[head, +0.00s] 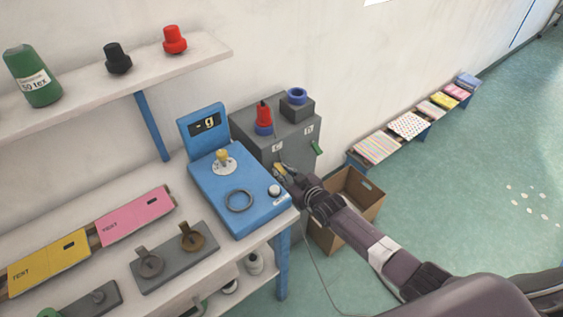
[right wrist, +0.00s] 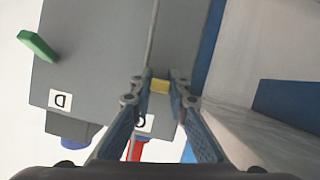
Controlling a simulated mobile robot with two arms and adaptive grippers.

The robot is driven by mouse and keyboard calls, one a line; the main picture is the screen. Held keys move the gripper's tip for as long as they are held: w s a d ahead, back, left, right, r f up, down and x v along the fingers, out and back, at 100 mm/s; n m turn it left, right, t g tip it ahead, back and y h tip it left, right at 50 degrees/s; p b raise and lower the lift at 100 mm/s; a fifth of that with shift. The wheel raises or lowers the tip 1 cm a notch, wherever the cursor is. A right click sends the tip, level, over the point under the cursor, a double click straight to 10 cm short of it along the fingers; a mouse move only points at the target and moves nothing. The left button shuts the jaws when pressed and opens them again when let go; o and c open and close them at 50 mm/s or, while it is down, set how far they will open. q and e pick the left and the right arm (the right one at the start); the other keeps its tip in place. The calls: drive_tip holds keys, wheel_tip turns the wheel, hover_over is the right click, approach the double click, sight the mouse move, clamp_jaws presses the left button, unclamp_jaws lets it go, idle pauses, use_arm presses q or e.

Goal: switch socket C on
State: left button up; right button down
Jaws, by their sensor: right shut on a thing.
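A grey box (head: 275,135) stands at the end of the bench. On its top, a red plug (head: 264,113) sits in the blue socket by the label C (head: 277,147). An empty-looking blue socket (head: 297,95) is by the label D (head: 310,128). My right gripper (head: 281,171) is at the box's front face below label C. In the right wrist view its fingers (right wrist: 160,84) are shut on a small yellow lever (right wrist: 158,86). A green lever (right wrist: 38,45) by label D (right wrist: 60,101) stands apart, tilted. My left gripper is not in view.
A blue scale (head: 240,190) with a ring on it is left of my right gripper. A cardboard box (head: 350,203) stands on the floor beneath my right arm. A thin cord (right wrist: 152,35) runs by the fingers. Open floor lies to the right.

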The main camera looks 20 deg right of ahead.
sight(281, 168)
wheel_tip(281, 168, up, 2)
drive_tip(key=g+h+p, duration=0.1)
drive_tip(key=g+p, duration=0.2)
drive_tip(key=p, duration=0.2)
drive_tip(key=shift+w+r, duration=0.1)
drive_tip(key=shift+r, duration=0.1)
drive_tip(key=shift+w+r+g+h+p, duration=0.1)
drive_tip(key=shift+r+g+h+p, duration=0.15)
drive_tip(key=shift+g+p, duration=0.75)
drive_tip(key=shift+g+h, duration=0.25)
drive_tip(key=shift+g, duration=0.65)
drive_tip(key=c, duration=1.8)
unclamp_jaws()
drive_tip(key=shift+c, duration=0.2)
drive_tip(key=shift+r, duration=0.1)
drive_tip(key=v, duration=1.1)
drive_tip(key=shift+r, duration=0.45)
